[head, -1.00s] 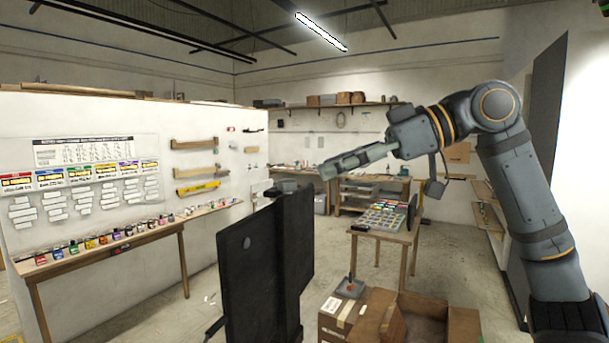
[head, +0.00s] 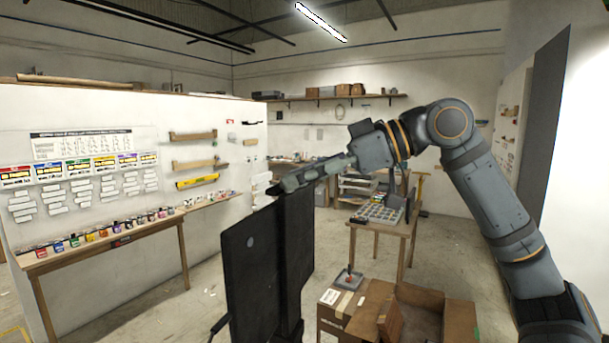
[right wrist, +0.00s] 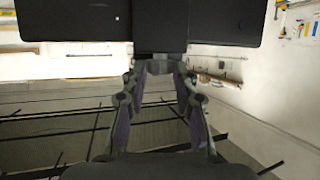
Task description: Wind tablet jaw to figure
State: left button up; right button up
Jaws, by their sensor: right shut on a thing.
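My right gripper (head: 279,187) reaches in from the right and meets the top of this upright. In the right wrist view the gripper (right wrist: 160,68) has its fingers closed on a small dark part at the lower edge of the panel's middle strip (right wrist: 160,28); I take this part for the tablet jaw. The fingers hide most of it. No figure or scale can be read. My left gripper is not in view.
A shelf with small coloured jars (head: 125,238) runs along the white partition at left. A small table with a tray of parts (head: 380,212) stands behind. An open cardboard box (head: 420,310) is on the floor at lower right. Open floor lies between.

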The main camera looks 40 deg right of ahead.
jog(key=shift+s+a+f+m+t+h, duration=0.1)
jog(key=shift+m+t+h, duration=0.4)
jog(key=shift+m+h, duration=0.15)
grip_shut()
jog(key=m+h, duration=0.1)
jog(key=m+t+h+p, duration=0.1)
jog(key=m+h, duration=0.1)
jog(key=shift+s+a+m+t+h, duration=0.15)
jog(key=shift+a+m+t+h, duration=0.1)
jog(key=shift+a+t, duration=0.1)
jog(key=o, duration=1)
grip_release()
jog(key=shift+o, duration=0.2)
